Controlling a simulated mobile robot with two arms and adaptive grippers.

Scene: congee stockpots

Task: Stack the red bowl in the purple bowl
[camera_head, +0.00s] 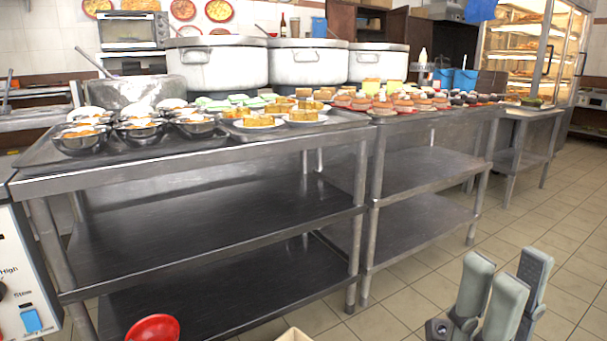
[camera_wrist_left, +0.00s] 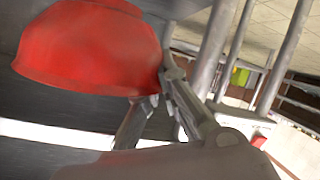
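The red bowl (camera_head: 153,328) shows at the bottom left of the head view, cut off by the lower edge. In the left wrist view the red bowl (camera_wrist_left: 90,45) is large at the upper left. My left gripper (camera_wrist_left: 160,98) is shut on the bowl's rim there; the exact contact is partly hidden. The left gripper is out of sight in the head view. My right gripper (camera_head: 506,283) is at the lower right of the head view, fingers up and apart, empty, above the tiled floor. The purple bowl cannot be made out in either view.
A steel table (camera_head: 200,158) carries several metal bowls, plates of food and large stockpots (camera_head: 215,65). Its lower shelves (camera_head: 210,220) look bare. A control panel (camera_head: 22,285) stands at the left edge. A pale box edge (camera_head: 294,335) shows at the bottom. Floor is clear at the right.

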